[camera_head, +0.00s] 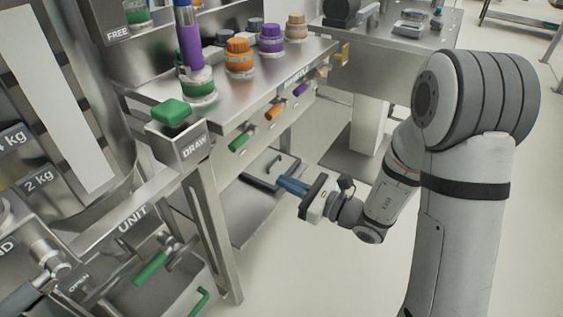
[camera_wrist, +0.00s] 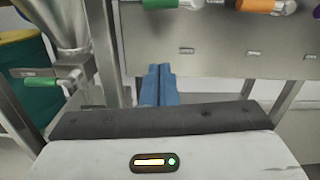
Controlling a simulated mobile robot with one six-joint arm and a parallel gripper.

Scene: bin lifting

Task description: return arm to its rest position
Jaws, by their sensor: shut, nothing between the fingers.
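My arm (camera_head: 440,220) stands on the right of the head view and bends at the top toward the bench. My gripper (camera_head: 279,183) points left, beside the front of the steel bench and below its top. Its blue fingers are together with nothing between them. In the wrist view the shut gripper (camera_wrist: 160,72) points forward toward the steel panel.
The steel bench (camera_head: 325,44) carries several coloured-lid jars (camera_head: 239,58). Green, orange and purple handles (camera_head: 272,111) stick out of its front. A DRAW box with a green button (camera_head: 172,112) sits at the corner. Floor (camera_head: 290,270) is clear below my gripper.

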